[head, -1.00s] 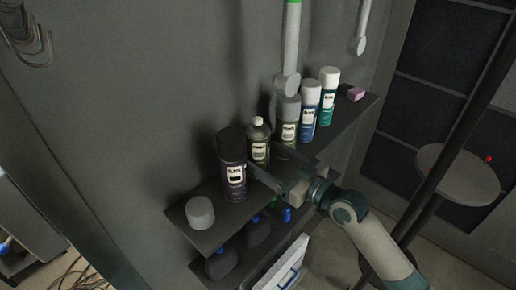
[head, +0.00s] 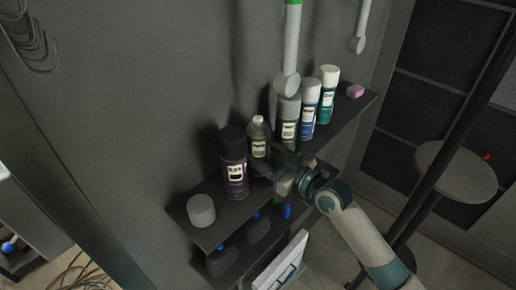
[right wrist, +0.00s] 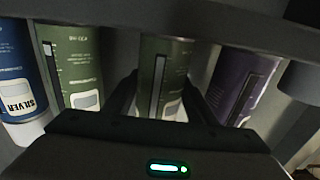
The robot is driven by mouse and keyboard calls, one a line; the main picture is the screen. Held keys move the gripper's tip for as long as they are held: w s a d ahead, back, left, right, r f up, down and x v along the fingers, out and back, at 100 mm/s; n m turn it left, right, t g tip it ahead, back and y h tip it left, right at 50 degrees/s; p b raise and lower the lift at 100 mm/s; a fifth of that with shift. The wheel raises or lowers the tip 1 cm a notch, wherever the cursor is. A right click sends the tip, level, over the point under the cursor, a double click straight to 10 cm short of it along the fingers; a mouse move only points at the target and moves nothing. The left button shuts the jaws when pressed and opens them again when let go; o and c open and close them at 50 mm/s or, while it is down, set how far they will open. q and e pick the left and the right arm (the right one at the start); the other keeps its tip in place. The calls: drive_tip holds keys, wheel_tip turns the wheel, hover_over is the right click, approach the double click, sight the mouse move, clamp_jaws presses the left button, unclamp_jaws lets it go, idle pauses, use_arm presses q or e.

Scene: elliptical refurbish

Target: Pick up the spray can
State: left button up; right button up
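Several spray cans stand upright in a row on the upper shelf. A purple can with a black cap (head: 234,172) is nearest. Beside it is a green can with a pale nozzle (head: 258,140). Then come a green can with a grey cap (head: 288,122), a blue can (head: 308,104) and a teal can (head: 327,98). My right gripper (head: 268,172) is low at the nozzle-topped green can. In the right wrist view, the gripper's dark fingers lie apart on either side of that green can (right wrist: 164,70); contact cannot be told. My left gripper is out of view.
A grey round lid (head: 201,211) lies at the shelf's (head: 328,133) near end and a pink block (head: 355,91) at its far end. Dark bottles (head: 257,228) stand on a lower shelf. Tools hang above. A round stool seat (head: 457,174) is at right.

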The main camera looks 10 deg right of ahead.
sight(268, 135)
drive_tip(key=shift+r, duration=0.1)
idle(0.3)
drive_tip(key=shift+s+d+r+b, duration=0.15)
drive_tip(key=shift+r+b, duration=0.1)
drive_tip(key=shift+b, duration=0.35)
wheel_tip(268, 135, up, 6)
drive_tip(key=shift+f+b, duration=0.1)
drive_tip(key=shift+b, duration=0.65)
drive_tip(key=shift+s+r, duration=0.1)
drive_tip(key=shift+r, duration=0.25)
drive_tip(key=shift+p+v, duration=0.3)
drive_tip(key=shift+v, duration=9.35)
drive_tip(key=shift+f, duration=0.1)
